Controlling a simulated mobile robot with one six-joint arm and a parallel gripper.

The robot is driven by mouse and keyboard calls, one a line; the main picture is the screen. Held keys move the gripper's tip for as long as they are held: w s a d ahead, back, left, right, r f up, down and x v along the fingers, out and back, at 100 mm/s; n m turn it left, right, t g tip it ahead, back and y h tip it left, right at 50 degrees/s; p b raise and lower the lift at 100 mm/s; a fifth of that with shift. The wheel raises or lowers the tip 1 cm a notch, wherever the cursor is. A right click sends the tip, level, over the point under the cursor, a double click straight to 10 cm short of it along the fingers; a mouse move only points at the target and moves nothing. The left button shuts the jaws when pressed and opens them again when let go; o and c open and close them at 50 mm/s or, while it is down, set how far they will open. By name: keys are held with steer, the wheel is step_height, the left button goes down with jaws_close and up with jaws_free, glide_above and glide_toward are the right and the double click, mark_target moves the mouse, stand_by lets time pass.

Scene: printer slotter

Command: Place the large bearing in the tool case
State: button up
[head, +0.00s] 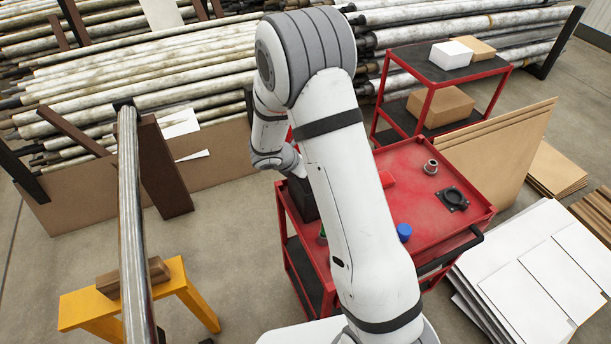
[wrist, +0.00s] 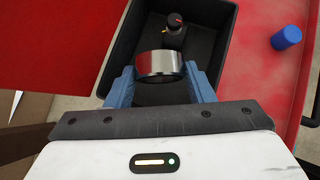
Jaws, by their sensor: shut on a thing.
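The large bearing (wrist: 160,65), a shiny metal ring, is between the blue fingers of my gripper (wrist: 160,74) in the wrist view. My gripper is shut on it. The black tool case (wrist: 117,58) is an open-topped box below, and the bearing appears over its inside; whether it touches the floor of the case, I cannot tell. A small dark knob-like part with a red mark (wrist: 174,28) is in the far end of the case. In the head view the case (head: 303,200) shows only partly behind my arm, which hides my fingers and the bearing.
The case is on a red cart (head: 408,160). A blue cap (head: 404,232) is near its front edge, also in the wrist view (wrist: 287,37). A metal collar (head: 430,167), a black flanged part (head: 453,198) and a red block (head: 386,179) lie on the cart.

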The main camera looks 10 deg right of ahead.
steer(key=shift+f, duration=2.35)
steer(key=shift+f, duration=0.3)
steer(key=shift+s+f+b, duration=0.1)
steer(key=shift+f+b, duration=0.15)
steer(key=shift+b, duration=0.2)
